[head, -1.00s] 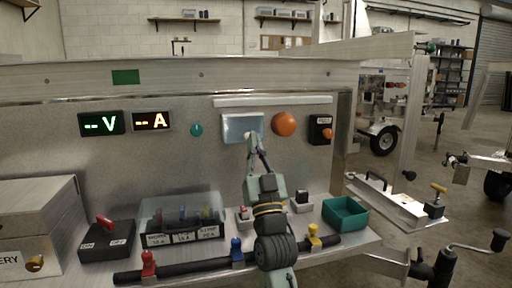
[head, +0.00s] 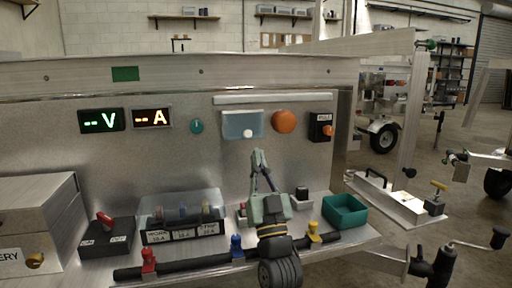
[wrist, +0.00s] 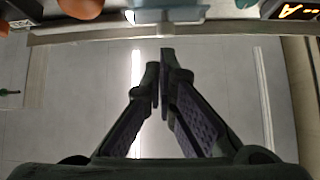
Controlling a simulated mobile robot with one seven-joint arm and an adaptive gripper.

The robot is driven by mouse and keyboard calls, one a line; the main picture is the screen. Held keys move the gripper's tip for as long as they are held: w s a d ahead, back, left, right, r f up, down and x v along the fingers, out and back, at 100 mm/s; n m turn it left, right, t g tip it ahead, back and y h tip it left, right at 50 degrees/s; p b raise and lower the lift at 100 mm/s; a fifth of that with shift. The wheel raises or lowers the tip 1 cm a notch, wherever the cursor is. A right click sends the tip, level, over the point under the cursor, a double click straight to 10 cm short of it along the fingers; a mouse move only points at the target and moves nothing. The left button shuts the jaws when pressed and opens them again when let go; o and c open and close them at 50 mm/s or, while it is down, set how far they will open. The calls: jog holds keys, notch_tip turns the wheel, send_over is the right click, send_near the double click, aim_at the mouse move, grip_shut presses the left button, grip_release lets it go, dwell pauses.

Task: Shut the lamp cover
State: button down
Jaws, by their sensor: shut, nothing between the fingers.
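The lamp cover (head: 236,122) is a pale blue rectangular flap with a white knob (head: 247,133) low on its front, on the metal panel. It hangs over its place on the panel; I cannot tell whether it sits fully flush. In the wrist view the cover (wrist: 168,14) shows at the top edge. My gripper (head: 257,154) is shut and empty, a little below and right of the knob, apart from it. The wrist view shows its fingers (wrist: 158,60) together, pointing towards the cover with a gap between.
An orange dome (head: 284,121) and a black switch box (head: 320,127) are right of the cover; a teal knob (head: 197,126) and displays (head: 101,121) are left. Below, a shelf bears a fuse box (head: 183,229), a teal tray (head: 345,209) and a dark pipe (head: 190,268) with coloured valves.

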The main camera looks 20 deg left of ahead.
aim_at(246, 124)
jog(key=s+a+r+p, duration=0.2)
jog(key=s+r+p, duration=0.45)
jog(key=p, duration=0.45)
jog(key=s+d+f+g+h+p, duration=0.35)
jog(key=d+p, duration=0.25)
jog(key=p, duration=0.5)
jog(key=w+f+x, duration=0.1)
jog(key=f+x, duration=0.1)
jog(key=x, duration=1.1)
jog(key=shift+w+a+n+b, duration=0.3)
jog(key=shift+w+b, duration=0.05)
jog(key=shift+b, duration=0.05)
jog(key=shift+f, duration=0.2)
